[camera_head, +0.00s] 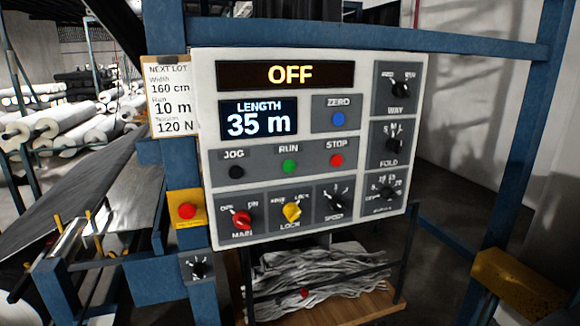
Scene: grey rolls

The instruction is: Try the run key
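The control panel (305,180) fills the middle of the camera_head view. Its green RUN key (289,166) sits between the black JOG key (236,171) and the red STOP key (336,160). The top display (290,74) reads OFF. The LENGTH display (258,119) reads 35 m. Below are the red MAIN knob (241,219), marked OFF and ON, and the yellow LOCK knob (291,211); I cannot tell their exact settings. Neither of my grippers is in view.
A card (171,97) reads NEXT LOT, 160 cm, 10 m, 120 N. A red button (187,211) on a yellow box sits left of the panel. Blue frame posts (525,130) flank the panel. Pale rolls (60,125) lie at the left. Grey strips (320,272) lie heaped below.

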